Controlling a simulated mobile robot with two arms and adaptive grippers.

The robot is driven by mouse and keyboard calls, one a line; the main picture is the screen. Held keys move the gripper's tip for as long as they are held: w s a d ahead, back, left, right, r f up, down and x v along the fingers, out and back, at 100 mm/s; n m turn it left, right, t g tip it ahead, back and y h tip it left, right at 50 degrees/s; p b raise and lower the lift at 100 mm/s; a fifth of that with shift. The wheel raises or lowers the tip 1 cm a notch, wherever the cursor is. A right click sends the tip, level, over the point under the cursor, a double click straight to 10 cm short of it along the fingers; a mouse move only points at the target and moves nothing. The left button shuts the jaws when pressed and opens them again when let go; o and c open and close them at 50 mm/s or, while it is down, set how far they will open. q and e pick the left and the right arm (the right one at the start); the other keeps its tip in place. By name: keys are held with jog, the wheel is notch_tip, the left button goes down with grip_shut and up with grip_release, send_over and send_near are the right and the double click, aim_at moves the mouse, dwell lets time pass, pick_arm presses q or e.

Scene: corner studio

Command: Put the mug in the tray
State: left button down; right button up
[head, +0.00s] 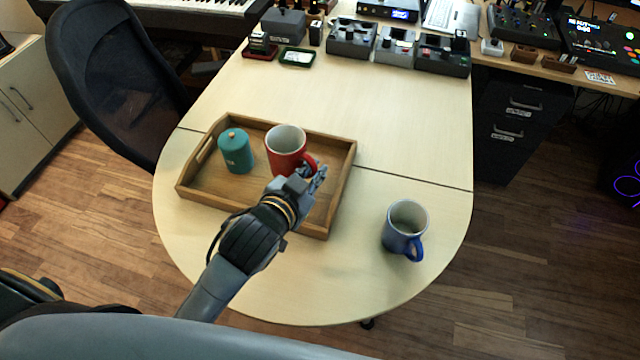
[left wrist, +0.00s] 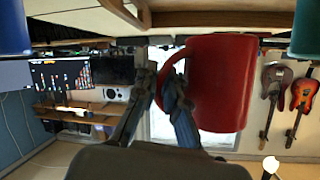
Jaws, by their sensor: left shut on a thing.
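A red mug (head: 285,150) with a pale inside is upright over the middle of the wooden tray (head: 331,209). My left gripper (head: 314,180) is shut on its handle, on the mug's right side. The left wrist view, which is upside down, shows the fingers (left wrist: 165,95) at the handle of the red mug (left wrist: 222,85). There the mug's base looks a little above the tray's rim (left wrist: 185,19); the gap to the tray floor cannot be judged. My right gripper is not in view.
A teal canister (head: 235,151) stands in the tray's left part, close to the red mug. A blue mug (head: 405,229) stands on the table right of the tray. Boxes and devices (head: 352,38) line the far edge. The table centre beyond the tray is clear.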

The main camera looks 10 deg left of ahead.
pick_arm(q)
jog(key=w+f, duration=0.3)
jog(key=f, duration=0.1)
jog(key=shift+w+d, duration=0.15)
jog(key=shift+d, duration=0.15)
notch_tip(320, 180, down, 3)
jog(key=shift+r+b, duration=0.1)
jog(key=shift+b, duration=0.45)
jog(key=c, duration=1.9)
grip_release()
jog(key=shift+f, duration=0.25)
jog(key=o, duration=0.5)
jog(key=shift+r, duration=0.1)
